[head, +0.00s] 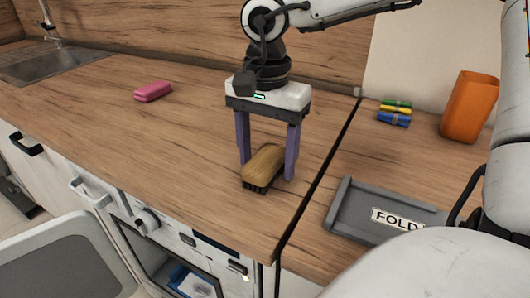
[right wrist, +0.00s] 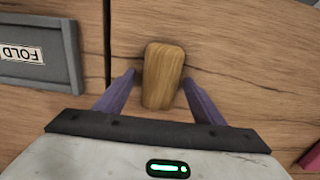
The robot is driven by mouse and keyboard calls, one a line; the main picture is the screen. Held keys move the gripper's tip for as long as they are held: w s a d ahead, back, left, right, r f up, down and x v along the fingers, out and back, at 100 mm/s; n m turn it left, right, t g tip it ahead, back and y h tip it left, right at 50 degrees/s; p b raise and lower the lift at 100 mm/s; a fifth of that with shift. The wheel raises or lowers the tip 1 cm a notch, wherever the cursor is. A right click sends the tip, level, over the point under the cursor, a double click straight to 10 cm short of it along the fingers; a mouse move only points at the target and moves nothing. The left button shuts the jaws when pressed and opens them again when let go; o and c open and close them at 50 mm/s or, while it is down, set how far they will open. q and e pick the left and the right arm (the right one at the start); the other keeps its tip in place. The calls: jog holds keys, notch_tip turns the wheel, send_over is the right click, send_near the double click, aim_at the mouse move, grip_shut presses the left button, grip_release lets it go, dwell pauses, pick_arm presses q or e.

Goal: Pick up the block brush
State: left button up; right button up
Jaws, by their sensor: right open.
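The block brush (head: 264,164) has a wooden back and dark bristles. It sits bristles down on the wooden counter, close to the dark seam. My right gripper (head: 266,168) points down over it, with its two purple fingers spread on either side of the brush. In the right wrist view the brush (right wrist: 162,75) lies between the open fingertips (right wrist: 160,82), with a gap visible on each side. I cannot tell whether either finger touches it. My left gripper is not in view.
A grey tray (head: 340,214) labelled FOLD lies right of the seam. Folded cloths (head: 395,113) and an orange container (head: 470,106) stand behind it. A pink sponge (head: 153,91) and a sink (head: 55,62) are left. The counter's left middle is clear; the oven (head: 185,272) is below.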

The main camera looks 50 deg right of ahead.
aim_at(266, 154)
jog(key=c, duration=1.3)
jog(key=shift+r, duration=0.1)
jog(key=shift+r+p, duration=0.25)
jog(key=shift+p, duration=0.1)
jog(key=shift+r+p, duration=1.25)
jog(key=shift+r, duration=7.7)
